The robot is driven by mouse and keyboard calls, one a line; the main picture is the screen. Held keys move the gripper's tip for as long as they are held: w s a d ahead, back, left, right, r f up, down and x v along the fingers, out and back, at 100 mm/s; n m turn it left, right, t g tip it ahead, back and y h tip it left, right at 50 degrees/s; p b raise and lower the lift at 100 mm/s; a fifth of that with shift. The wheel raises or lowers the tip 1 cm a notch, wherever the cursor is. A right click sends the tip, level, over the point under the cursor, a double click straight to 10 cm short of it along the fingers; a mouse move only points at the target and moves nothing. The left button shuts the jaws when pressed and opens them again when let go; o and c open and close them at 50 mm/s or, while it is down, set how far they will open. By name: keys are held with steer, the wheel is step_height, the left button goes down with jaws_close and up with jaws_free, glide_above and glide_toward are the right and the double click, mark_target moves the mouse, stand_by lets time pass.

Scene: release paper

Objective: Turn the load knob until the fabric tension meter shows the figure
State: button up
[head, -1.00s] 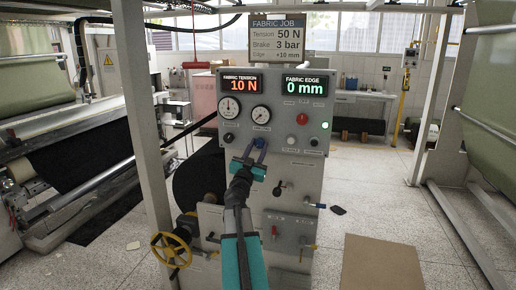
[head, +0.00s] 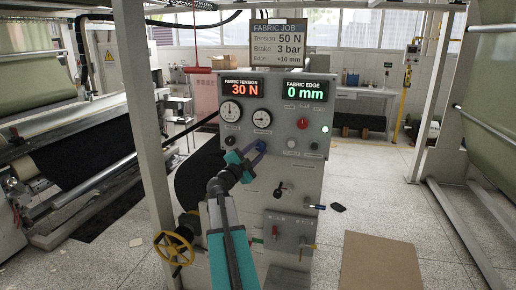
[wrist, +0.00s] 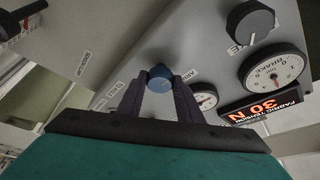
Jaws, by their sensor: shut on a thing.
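The control panel (head: 290,190) stands ahead with my gripper (head: 257,148) at its face, below the two dials. In the wrist view the dark fingers of my gripper (wrist: 160,88) are closed on a small blue knob (wrist: 160,74); the fingers mostly hide it in the head view. The fabric tension meter (head: 237,89) reads 30 N in red; it also shows upside down in the wrist view (wrist: 262,106). The job board (head: 277,40) on top lists tension 50 N, brake 3 bar and edge +10 mm.
Close by are a black knob (head: 230,141), a red button (head: 302,123) and several small levers lower down. The fabric edge display (head: 306,91) reads 0 mm. A yellow handwheel (head: 174,248) is at lower left. A brown sheet (head: 381,262) lies on the floor at right.

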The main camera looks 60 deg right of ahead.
steer(key=m+g+y+p, duration=0.1)
steer(key=m, duration=0.3)
steer(key=shift+r, duration=0.2)
steer(key=shift+m+y+p, duration=0.8)
steer(key=shift+m+p, duration=0.15)
steer(key=shift+m, duration=0.85)
steer(key=o, duration=1)
steer(key=shift+o, duration=0.2)
steer(key=shift+a, duration=0.1)
steer(key=w+a+b, duration=0.1)
steer(key=a+b, duration=0.3)
steer(key=a, duration=0.9)
steer(key=shift+a+r, duration=0.15)
steer(key=shift+a, duration=0.15)
